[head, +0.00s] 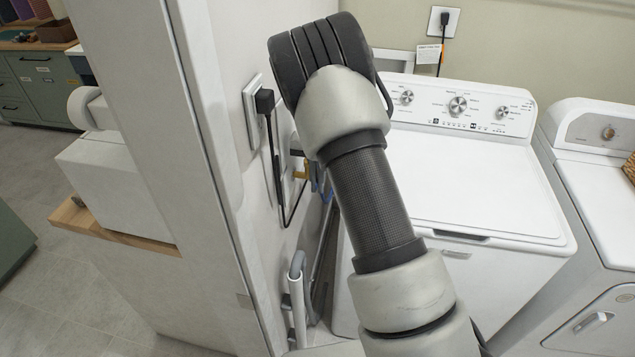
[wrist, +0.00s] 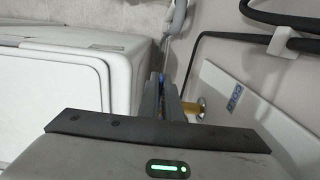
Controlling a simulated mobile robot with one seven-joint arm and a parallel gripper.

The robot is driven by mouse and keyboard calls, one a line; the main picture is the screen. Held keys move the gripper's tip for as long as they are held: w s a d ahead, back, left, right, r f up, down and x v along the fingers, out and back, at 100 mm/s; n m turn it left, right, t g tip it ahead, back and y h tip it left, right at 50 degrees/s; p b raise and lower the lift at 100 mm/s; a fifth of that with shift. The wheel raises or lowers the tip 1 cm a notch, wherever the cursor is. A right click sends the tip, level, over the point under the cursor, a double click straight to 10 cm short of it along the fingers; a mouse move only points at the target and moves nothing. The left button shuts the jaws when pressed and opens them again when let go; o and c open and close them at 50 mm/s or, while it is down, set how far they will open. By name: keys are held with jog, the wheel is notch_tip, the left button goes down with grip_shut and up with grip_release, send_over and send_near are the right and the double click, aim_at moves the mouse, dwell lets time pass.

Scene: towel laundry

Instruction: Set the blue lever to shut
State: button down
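The blue lever (wrist: 162,78) shows only as a thin strip between my fingertips in the wrist view. In the head view a blue piece (head: 318,181) shows beside my arm, next to a brass fitting (head: 299,174) on the wall. The brass valve body (wrist: 191,107) sticks out of a white wall plate just right of my fingers in the wrist view. My gripper (wrist: 162,85) has its two grey fingers close together around the blue strip and appears shut on it. Most of the lever is hidden by the fingers. My arm hides the gripper in the head view.
A blue COLD label (wrist: 235,97) is on the wall plate. A black hose or cord (wrist: 235,36) runs above the valve. A black plug (head: 264,101) sits in a wall outlet. A white washer (head: 470,180) stands close by on the right, leaving a narrow gap.

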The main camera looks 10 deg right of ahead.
jog(key=c, duration=2)
grip_release()
notch_tip(320, 180, up, 17)
jog(key=shift+w+r+b, duration=0.1)
jog(key=shift+r+b, duration=0.1)
jog(key=shift+b, duration=0.35)
